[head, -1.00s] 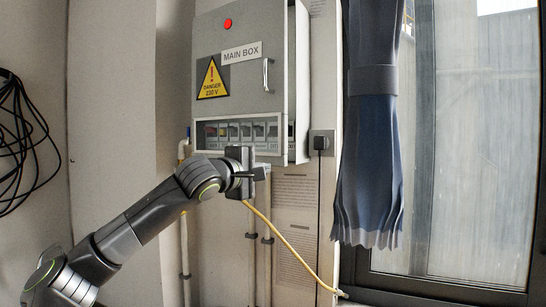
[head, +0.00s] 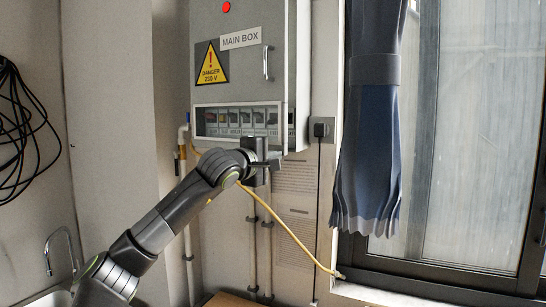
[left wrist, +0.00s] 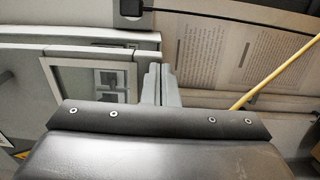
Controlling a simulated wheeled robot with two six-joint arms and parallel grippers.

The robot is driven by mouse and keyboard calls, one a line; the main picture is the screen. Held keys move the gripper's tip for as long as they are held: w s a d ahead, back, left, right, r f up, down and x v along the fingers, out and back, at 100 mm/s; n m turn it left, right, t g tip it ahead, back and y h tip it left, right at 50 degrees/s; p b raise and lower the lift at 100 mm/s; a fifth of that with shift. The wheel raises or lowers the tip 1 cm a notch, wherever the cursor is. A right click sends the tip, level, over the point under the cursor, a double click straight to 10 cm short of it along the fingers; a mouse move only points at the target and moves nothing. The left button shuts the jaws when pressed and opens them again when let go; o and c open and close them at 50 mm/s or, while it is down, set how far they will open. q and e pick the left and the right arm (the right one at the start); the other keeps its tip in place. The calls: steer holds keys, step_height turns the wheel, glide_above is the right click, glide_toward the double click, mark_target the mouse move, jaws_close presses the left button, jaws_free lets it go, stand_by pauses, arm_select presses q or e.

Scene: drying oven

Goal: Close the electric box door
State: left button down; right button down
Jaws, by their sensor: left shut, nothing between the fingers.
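The grey electric box door (head: 240,75) carries a MAIN BOX label, a yellow danger sign, a silver handle (head: 266,62) and a window strip low down with breakers behind it. The box body (head: 301,70) shows behind the door's right edge. The door looks slightly ajar; the exact gap is hard to judge. My left gripper (head: 272,164) is shut and empty, just below the door's lower right corner. In the left wrist view, its fingers (left wrist: 161,85) are together, beside the door's window corner (left wrist: 95,80). I cannot tell whether they touch the door. My right gripper is not in view.
A socket with a black plug (head: 320,130) is right of the box. Pipes and a yellow cable (head: 285,228) run below it. A blue curtain (head: 368,150) and window stand at right. Black cables (head: 22,130) hang at left, above a faucet (head: 62,240).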

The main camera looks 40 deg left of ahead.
mark_target(284, 152)
arm_select(q)
steer(key=w+p, duration=0.2)
steer(key=w, duration=0.1)
steer(key=w+p, duration=0.1)
steer(key=w, duration=0.1)
steer(key=shift+a+r, duration=0.15)
steer(key=shift+a, duration=0.1)
steer(key=shift+w+a, duration=0.1)
steer(key=shift+r, duration=0.15)
